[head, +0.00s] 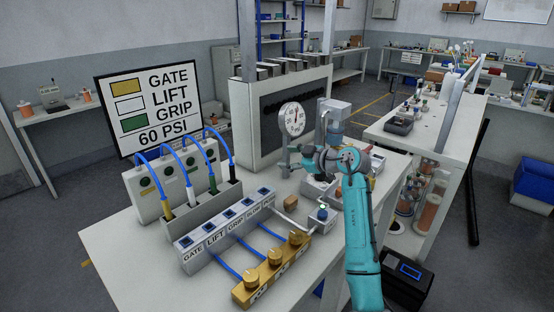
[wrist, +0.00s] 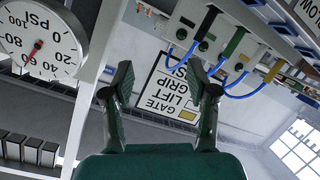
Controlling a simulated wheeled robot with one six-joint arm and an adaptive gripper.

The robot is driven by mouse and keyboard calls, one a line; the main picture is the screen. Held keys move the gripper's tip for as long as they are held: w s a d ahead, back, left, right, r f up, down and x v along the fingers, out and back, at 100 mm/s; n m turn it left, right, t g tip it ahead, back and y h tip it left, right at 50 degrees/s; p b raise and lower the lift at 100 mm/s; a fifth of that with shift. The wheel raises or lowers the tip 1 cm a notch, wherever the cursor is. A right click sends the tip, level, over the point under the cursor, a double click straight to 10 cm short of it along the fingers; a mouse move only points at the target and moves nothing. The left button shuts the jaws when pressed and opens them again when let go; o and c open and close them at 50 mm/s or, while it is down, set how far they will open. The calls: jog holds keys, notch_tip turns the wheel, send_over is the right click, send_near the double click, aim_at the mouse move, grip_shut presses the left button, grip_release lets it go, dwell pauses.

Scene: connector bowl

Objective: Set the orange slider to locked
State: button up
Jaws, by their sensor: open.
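I cannot make out an orange slider or a locked mark in either view. My gripper (wrist: 160,67) is open, with its two dark fingers apart and nothing between them in the wrist view. In the head view my teal arm reaches over the bench's right side, and its wrist is close to the stand of the round pressure gauge (head: 292,119). The fingers are too small to tell apart there. The gauge also shows at the left of the wrist view (wrist: 40,42). A brass manifold (head: 272,270) with several round knobs lies at the bench's front.
A grey block of labelled sockets (head: 225,228) stands mid-bench, with blue hoses behind and in front. The GATE, LIFT, GRIP, 60 PSI sign (head: 148,106) stands at the back left. The bench's front left (head: 125,248) is bare.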

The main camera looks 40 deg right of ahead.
jog(key=a+r+n+t+y, duration=0.1)
jog(key=a+t, duration=0.1)
jog(key=a, duration=0.3)
jog(key=shift+a+r+n, duration=0.3)
jog(key=shift+a+n, duration=0.1)
jog(key=shift+s, duration=0.1)
